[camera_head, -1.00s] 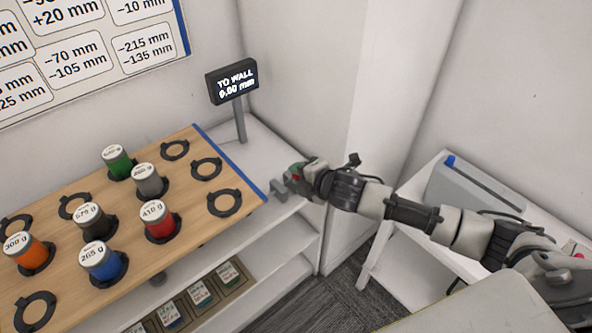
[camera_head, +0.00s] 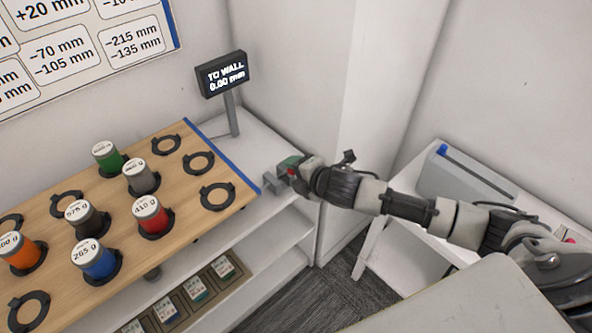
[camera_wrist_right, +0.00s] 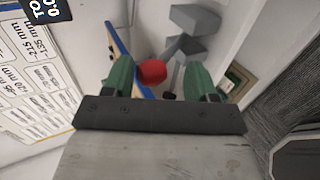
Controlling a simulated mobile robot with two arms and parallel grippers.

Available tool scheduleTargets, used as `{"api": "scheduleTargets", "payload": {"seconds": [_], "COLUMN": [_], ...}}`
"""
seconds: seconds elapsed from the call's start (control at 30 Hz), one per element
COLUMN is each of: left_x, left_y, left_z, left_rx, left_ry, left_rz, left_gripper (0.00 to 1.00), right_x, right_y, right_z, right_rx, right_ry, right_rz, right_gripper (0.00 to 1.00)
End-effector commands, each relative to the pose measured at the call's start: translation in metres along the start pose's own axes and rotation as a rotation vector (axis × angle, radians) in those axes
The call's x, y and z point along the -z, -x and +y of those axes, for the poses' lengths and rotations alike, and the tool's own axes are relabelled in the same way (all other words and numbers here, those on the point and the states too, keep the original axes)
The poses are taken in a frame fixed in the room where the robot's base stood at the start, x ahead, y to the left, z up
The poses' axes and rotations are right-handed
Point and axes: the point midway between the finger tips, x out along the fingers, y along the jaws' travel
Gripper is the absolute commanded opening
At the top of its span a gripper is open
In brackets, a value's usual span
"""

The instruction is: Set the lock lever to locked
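The lever's round red knob (camera_wrist_right: 152,72) shows in the right wrist view, with a grey bracket-like body (camera_wrist_right: 190,45) just beyond it. In the head view the small grey bracket (camera_head: 271,184) sits at the right end of the wooden board, and a bit of red (camera_head: 292,171) shows at the fingers. My right gripper (camera_wrist_right: 159,76) has its green fingers apart, one on each side of the knob. The knob is nearer the left finger in the picture, with a gap to the right finger. My left gripper is not in view.
The wooden board (camera_head: 181,230) holds several labelled jars and black rings. A display (camera_head: 222,74) on a post reads "TO WALL 0.00 mm". A white wall corner (camera_head: 345,130) stands close behind my right gripper. A grey box (camera_head: 465,182) sits on a white table at right.

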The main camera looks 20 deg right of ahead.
Motion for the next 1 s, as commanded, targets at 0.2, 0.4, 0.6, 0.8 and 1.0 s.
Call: {"api": "scheduleTargets", "payload": {"seconds": [0.2, 0.4, 0.6, 0.8, 1.0], "left_x": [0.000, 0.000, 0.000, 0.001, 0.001], "left_y": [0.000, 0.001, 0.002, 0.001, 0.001], "left_z": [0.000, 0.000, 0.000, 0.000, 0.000], "left_rx": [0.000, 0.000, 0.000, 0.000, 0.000], "left_ry": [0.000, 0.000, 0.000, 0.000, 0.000], "left_rz": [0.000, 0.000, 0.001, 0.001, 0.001], "left_gripper": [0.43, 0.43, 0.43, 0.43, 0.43], "right_x": [0.000, -0.001, -0.001, -0.001, -0.001], "right_y": [0.001, 0.021, 0.061, 0.093, 0.107], "right_z": [0.003, 0.003, 0.001, 0.000, 0.000], "right_rx": [-0.007, -0.005, -0.003, -0.002, -0.002], "right_ry": [0.001, 0.003, 0.003, 0.002, 0.000], "right_rz": [0.000, 0.000, 0.001, 0.000, 0.000], "right_gripper": [0.57, 0.57, 0.57, 0.57, 0.57]}}
